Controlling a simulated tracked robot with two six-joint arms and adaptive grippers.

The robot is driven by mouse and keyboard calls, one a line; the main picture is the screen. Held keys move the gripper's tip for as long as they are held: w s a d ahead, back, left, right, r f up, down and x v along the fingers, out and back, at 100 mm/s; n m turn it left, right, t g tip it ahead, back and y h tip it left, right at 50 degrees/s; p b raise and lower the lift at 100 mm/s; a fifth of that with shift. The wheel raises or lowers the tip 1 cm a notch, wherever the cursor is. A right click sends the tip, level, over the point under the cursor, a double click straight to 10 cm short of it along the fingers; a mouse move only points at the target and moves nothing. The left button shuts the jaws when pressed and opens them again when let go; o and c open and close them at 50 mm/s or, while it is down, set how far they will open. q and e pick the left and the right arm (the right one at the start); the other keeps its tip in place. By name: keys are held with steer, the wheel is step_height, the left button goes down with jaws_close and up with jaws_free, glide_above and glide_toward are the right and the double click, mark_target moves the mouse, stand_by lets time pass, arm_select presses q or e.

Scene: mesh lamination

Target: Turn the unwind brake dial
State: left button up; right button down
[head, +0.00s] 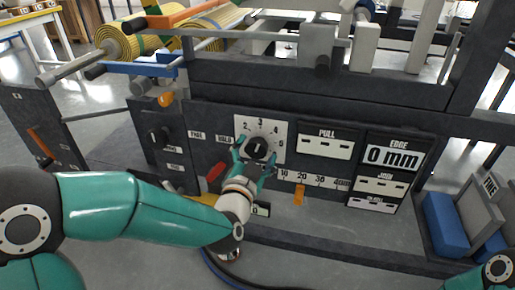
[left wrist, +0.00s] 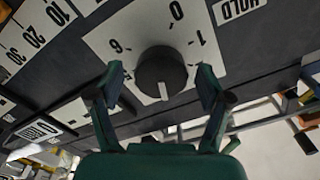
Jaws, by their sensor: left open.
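The brake dial is a round black knob (head: 258,147) with a white pointer line, on a white numbered plate (head: 281,127) on the dark machine panel. In the left wrist view the knob (left wrist: 162,73) sits between the two fingers of my left gripper (left wrist: 158,88), with the numbers 0, 1 and 6 showing around it. The fingers are spread, with a gap on each side of the knob. In the head view my left gripper (head: 254,168) reaches up to the dial from below. My right gripper is out of view; only a bit of that arm shows at the lower right.
A scale with an orange pointer (head: 299,194) is right of the dial. PULL (head: 327,143) and EDGE (head: 392,156) displays are farther right. Blue blocks (head: 446,224) stand at the right.

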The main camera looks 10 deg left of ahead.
mark_target(256, 152)
arm_select(q)
steer(key=s, duration=0.5)
steer(key=shift+s, duration=0.4)
